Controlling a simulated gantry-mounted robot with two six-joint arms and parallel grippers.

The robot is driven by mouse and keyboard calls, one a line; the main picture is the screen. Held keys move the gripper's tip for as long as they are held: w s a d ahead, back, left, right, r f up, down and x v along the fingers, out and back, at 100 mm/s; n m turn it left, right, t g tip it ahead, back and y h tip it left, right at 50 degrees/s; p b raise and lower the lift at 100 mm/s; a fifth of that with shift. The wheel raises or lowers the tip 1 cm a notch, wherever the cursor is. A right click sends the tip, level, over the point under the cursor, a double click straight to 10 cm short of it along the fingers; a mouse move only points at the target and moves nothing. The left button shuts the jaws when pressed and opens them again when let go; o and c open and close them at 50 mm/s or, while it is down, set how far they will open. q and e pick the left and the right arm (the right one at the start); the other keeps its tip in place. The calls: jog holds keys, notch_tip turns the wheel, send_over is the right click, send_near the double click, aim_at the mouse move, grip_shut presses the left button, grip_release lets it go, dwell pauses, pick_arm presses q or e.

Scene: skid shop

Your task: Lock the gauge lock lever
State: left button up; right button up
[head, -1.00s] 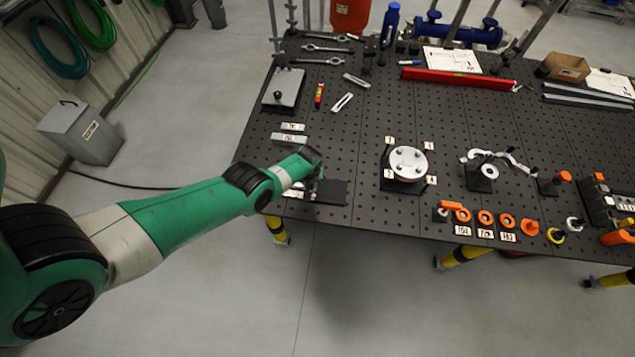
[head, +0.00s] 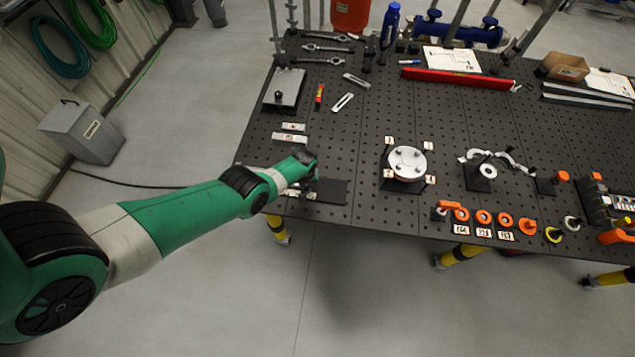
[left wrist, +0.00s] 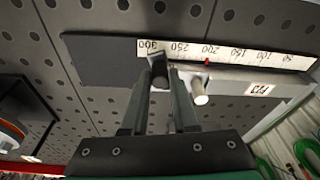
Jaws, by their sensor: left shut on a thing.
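The gauge, a dark plate (head: 330,192) with a light numbered scale (left wrist: 228,54), lies at the table's near left edge. In the left wrist view a red pointer (left wrist: 207,62) stands close to the 200 mark, and a label hangs below the scale. A light round peg (left wrist: 201,93) sticks out beside my fingers. My left gripper (left wrist: 163,72) is at the gauge, its fingers shut on a small dark part (left wrist: 160,83) that looks like the lock lever. The fingers hide much of it, and its lock position cannot be told. My right gripper is not in view.
A round flanged fixture (head: 406,164) stands right of the gauge. Two labelled metal blocks (head: 290,137) lie behind my left gripper. Orange rings (head: 484,217) and a clamp part (head: 488,171) are farther right. The perforated tabletop between gauge and flange is clear.

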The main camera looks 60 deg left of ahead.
pick_arm(q)
jog(key=shift+s+a, duration=0.1)
jog(key=shift+s, duration=0.15)
jog(key=shift+s+a, duration=0.15)
jog(key=shift+s, duration=0.15)
jog(key=o, duration=1.1)
jog(key=shift+r, duration=0.1)
jog(key=r+p, duration=0.2)
jog(key=p, duration=0.2)
jog(key=shift+s+d+r, duration=0.15)
jog(key=shift+d+r, duration=0.1)
jog(key=shift+r, duration=0.15)
